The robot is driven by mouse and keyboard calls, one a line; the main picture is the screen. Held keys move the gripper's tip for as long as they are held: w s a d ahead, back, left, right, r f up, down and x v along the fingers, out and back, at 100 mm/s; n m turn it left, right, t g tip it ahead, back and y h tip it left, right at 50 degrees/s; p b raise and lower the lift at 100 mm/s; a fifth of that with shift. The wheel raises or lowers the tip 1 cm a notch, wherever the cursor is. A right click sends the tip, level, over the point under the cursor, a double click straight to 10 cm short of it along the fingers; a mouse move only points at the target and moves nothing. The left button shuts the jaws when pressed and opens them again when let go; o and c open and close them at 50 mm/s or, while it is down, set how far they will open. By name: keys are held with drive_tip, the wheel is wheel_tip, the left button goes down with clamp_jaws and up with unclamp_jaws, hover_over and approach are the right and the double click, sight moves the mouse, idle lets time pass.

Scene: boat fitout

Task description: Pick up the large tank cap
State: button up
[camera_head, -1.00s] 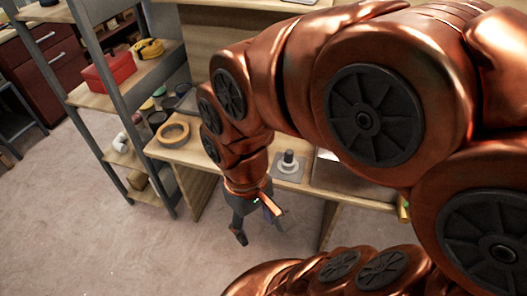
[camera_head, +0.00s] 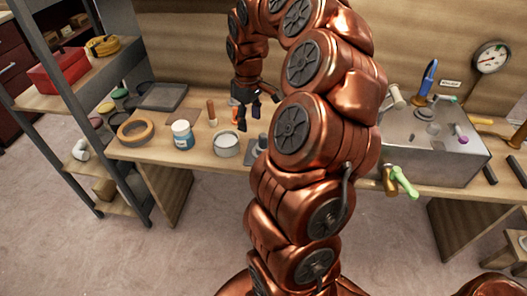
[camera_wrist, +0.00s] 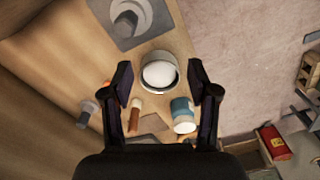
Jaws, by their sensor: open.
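My gripper (camera_head: 257,112) is open and empty above the workbench. In the wrist view its two fingers (camera_wrist: 160,77) are spread, with a round pot (camera_wrist: 159,69) with a pale top between them in the picture, apparently below. The pot also shows in the head view (camera_head: 227,144). A grey stepped round piece with a raised knob sits on a square grey plate (camera_wrist: 150,36) beyond the pot. In the head view my arm partly hides this plate (camera_head: 256,158). I cannot tell for sure which piece is the large tank cap.
A blue-labelled jar (camera_head: 182,135), a tan ring (camera_head: 138,129) and a dark tray (camera_head: 163,96) stand on the bench, left of the gripper. A metal box with fittings (camera_head: 436,160) stands to the right. A shelf rack (camera_head: 62,140) is at the left.

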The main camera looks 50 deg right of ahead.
hover_over(264, 135)
wheel_tip(264, 135, down, 3)
drive_tip(key=shift+w, duration=0.15)
drive_tip(key=shift+d+f, duration=0.1)
drive_tip(key=shift+f, duration=0.2)
drive_tip(key=shift+s+f+p, duration=0.2)
drive_tip(key=shift+f+p, duration=0.2)
drive_tip(key=shift+f, duration=3.2)
drive_tip(key=shift+c, duration=0.4)
clamp_jaws()
